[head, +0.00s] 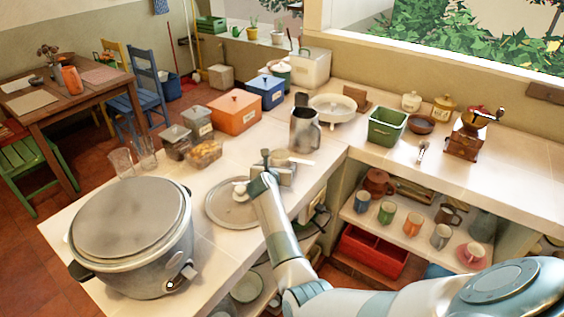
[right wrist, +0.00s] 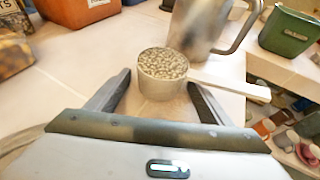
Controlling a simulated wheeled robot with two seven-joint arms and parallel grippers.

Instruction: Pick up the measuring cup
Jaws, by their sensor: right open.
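The measuring cup (right wrist: 163,83) is a small round metal cup filled with pale grains, with a long light handle pointing right. It stands upright on the counter in the right wrist view. In the head view its handle (head: 301,162) shows beside my right gripper (head: 270,163), which partly hides the cup. My right gripper (right wrist: 158,90) is open, with one finger on each side of the cup and its body on the near side. Whether the fingers touch the cup cannot be told. My left gripper is not in view.
A metal pitcher (head: 304,131) stands just behind the cup.

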